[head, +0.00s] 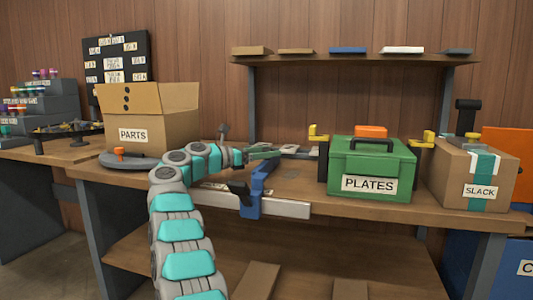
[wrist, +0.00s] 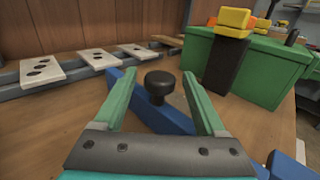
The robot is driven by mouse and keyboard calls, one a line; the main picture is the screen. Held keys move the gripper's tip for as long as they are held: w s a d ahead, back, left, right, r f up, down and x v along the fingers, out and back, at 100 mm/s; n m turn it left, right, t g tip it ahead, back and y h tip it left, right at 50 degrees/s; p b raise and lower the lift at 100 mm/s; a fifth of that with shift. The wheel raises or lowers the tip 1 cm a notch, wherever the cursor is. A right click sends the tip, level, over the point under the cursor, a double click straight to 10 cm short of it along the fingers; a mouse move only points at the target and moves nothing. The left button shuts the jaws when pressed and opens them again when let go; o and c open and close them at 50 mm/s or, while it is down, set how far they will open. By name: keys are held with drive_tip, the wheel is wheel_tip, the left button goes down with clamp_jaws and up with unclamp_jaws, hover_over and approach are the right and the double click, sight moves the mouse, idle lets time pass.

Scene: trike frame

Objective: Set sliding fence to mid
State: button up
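The sliding fence is a blue bar (head: 259,186) that runs across the bench from its front edge. In the wrist view the blue bar (wrist: 182,121) lies beneath my fingers and carries a round black knob (wrist: 160,83). My gripper (wrist: 159,77) is open, with one green finger on each side of the knob and a gap on both sides. In the head view my gripper (head: 264,153) reaches over the bench above the fence, and the knob cannot be made out there.
White plates (wrist: 96,58) with dark marks lie along a grey rail behind the fence. A green PLATES box (head: 371,168) stands right of the fence, with a black post (wrist: 226,63) nearby. A PARTS carton (head: 150,118) stands left. A shelf (head: 350,59) hangs above.

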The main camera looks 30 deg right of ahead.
drive_tip(key=a, duration=0.7)
drive_tip(key=shift+w+a+b, duration=0.3)
drive_tip(key=shift+w+a, duration=0.05)
idle(0.4)
